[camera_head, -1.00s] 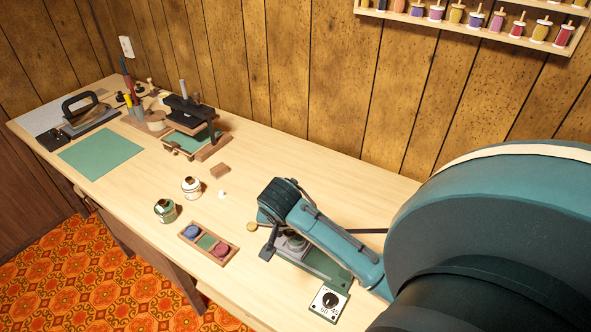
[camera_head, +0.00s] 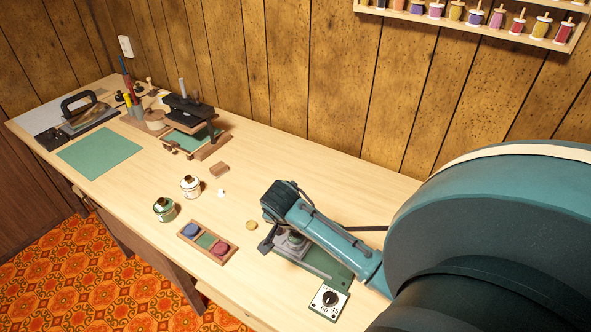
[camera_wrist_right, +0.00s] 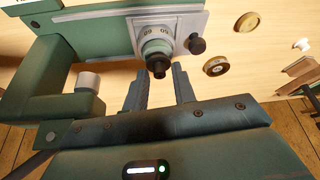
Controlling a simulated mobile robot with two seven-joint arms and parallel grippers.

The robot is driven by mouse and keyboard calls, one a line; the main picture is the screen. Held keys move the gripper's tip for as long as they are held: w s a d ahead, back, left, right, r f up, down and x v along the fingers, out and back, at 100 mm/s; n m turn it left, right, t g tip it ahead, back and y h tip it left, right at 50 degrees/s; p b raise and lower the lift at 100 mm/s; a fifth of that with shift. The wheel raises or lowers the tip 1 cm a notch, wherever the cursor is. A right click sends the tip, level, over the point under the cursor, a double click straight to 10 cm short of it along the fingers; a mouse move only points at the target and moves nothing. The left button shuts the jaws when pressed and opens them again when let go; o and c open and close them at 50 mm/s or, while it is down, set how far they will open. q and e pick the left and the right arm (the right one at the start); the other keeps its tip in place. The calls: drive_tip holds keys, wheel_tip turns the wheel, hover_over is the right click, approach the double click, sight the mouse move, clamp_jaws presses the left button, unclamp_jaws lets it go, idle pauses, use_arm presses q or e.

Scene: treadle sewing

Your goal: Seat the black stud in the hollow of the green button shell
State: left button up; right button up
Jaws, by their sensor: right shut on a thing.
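In the head view my right gripper (camera_head: 284,220) is over the green press (camera_head: 325,263) at the middle right, and its fingertips are hard to see. In the right wrist view the two fingers of my right gripper (camera_wrist_right: 160,82) stand a little apart, with a small black stud (camera_wrist_right: 158,69) between their tips. The stud is right at a green round piece (camera_wrist_right: 157,47) on the press's grey plate (camera_wrist_right: 184,22). I cannot tell whether this piece is the button shell, nor whether the stud touches it. My left gripper is out of view.
A gold disc (camera_head: 251,226) lies left of the press; a gold ring-like piece (camera_wrist_right: 215,66) shows in the wrist view. A wooden tray (camera_head: 217,260) holds blue and red pieces. Two jars (camera_head: 165,210) (camera_head: 190,187) stand behind it.

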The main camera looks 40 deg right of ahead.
drive_tip(key=shift+r+p, duration=0.1)
drive_tip(key=shift+p, duration=0.3)
idle(0.5)
drive_tip(key=shift+f, duration=0.7)
idle(1.7)
drive_tip(key=o, duration=1.4)
drive_tip(key=shift+r, duration=0.15)
drive_tip(key=shift+r, duration=2.9)
